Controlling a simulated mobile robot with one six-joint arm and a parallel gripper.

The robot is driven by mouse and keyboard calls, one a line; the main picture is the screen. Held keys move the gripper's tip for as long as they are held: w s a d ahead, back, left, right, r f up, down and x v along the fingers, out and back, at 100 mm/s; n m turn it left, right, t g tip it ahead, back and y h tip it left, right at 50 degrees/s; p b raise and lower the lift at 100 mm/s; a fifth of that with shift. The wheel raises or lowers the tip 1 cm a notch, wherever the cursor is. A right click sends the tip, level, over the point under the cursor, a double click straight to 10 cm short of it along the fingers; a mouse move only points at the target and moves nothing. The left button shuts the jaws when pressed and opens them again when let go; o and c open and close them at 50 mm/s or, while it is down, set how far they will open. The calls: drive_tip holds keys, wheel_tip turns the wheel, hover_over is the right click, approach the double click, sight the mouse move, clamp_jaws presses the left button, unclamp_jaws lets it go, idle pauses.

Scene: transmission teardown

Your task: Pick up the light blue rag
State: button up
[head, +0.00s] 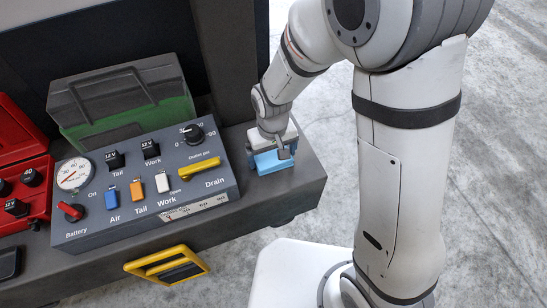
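The light blue rag (272,163) lies on the right end of the dark bench, beside the control box. It looks like a flat folded block, and its back part is hidden. My gripper (285,152) points down over the rag, with a grey finger at or just above its back right edge. The gap between the fingers is hidden, so I cannot tell whether it is open or shut, or whether it touches the rag.
A grey control box (150,228) with switches, a gauge and a yellow handle (192,169) stands left of the rag. A green-filled clear container (125,118) and a red case (28,185) are farther left. Concrete floor lies beyond the bench (306,183).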

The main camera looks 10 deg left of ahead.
sight(273, 155)
drive_tip(key=c, duration=0.5)
drive_tip(key=shift+c, duration=0.2)
wheel_tip(273, 155, up, 10)
drive_tip(key=p, duration=0.2)
